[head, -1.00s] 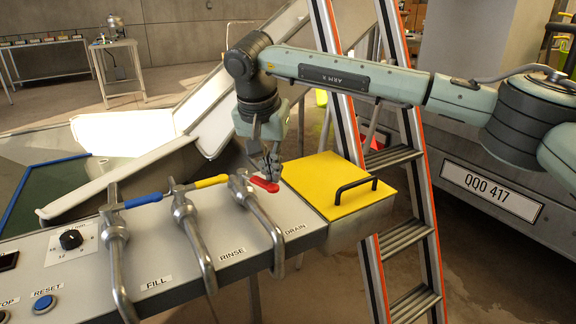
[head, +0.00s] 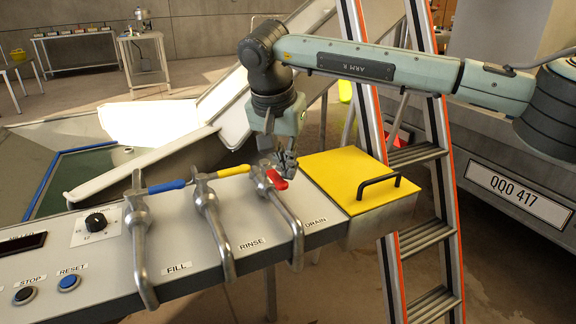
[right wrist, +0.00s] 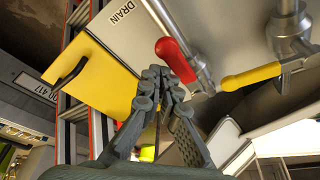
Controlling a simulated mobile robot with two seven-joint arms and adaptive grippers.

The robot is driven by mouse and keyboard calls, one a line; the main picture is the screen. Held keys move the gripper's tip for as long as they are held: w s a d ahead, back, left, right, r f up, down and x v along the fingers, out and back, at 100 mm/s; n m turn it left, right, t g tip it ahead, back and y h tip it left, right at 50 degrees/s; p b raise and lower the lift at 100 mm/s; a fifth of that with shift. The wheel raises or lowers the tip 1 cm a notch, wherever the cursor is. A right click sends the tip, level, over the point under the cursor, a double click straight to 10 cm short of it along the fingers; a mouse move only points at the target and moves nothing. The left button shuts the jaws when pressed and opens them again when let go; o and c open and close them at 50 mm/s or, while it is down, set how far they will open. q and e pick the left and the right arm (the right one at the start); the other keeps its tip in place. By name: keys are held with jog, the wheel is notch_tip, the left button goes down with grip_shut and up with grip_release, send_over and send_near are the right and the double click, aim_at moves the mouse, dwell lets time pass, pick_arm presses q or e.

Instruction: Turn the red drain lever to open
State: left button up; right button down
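The red drain lever (head: 277,179) is the rightmost of the valve handles on the grey panel, beside the DRAIN label. It points right and towards the panel's front. My right gripper (head: 287,163) is right at the lever, on its far side. In the right wrist view the red lever (right wrist: 176,60) lies just beyond my fingertips (right wrist: 163,80). The fingers are drawn together with nothing visible between them. They look close to or touching the lever; exact contact is hidden. My left gripper is not in view.
The yellow-handled rinse valve (head: 233,171) and blue-handled fill valve (head: 166,186) stand to the left. A yellow cover with a black handle (head: 350,176) is just right of the lever. A ladder (head: 440,215) stands behind it.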

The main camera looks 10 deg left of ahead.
jog(key=shift+s+a+f, duration=0.15)
jog(key=shift+s+a, duration=0.15)
jog(key=shift+s, duration=0.05)
jog(key=v, duration=1.2)
jog(key=shift+w+d, duration=0.25)
jog(key=shift+w, duration=0.05)
